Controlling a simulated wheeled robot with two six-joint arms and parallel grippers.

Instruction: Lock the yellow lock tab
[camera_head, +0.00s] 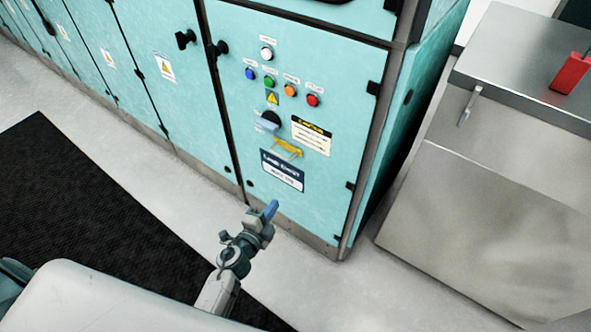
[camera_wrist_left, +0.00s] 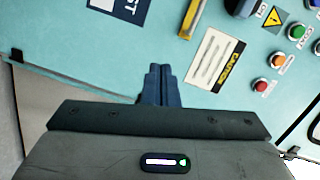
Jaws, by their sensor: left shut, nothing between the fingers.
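The yellow lock tab (camera_head: 288,148) is on the teal cabinet door, below the black rotary switch (camera_head: 270,120) and above a dark blue label plate (camera_head: 282,171). In the left wrist view the yellow lock tab (camera_wrist_left: 193,18) shows at the top, cut off by the frame edge. My left gripper (camera_head: 271,209) has blue fingers and is in front of the cabinet, below the label plate and apart from the tab. Its fingers (camera_wrist_left: 160,82) are shut together with nothing between them. My right gripper is in neither view.
Several coloured buttons (camera_head: 290,90) sit above the switch. A caution label (camera_head: 312,135) is beside the tab. A grey metal cabinet (camera_head: 480,190) with a red object (camera_head: 571,73) on top stands at the right. A black mat (camera_head: 90,200) lies on the floor.

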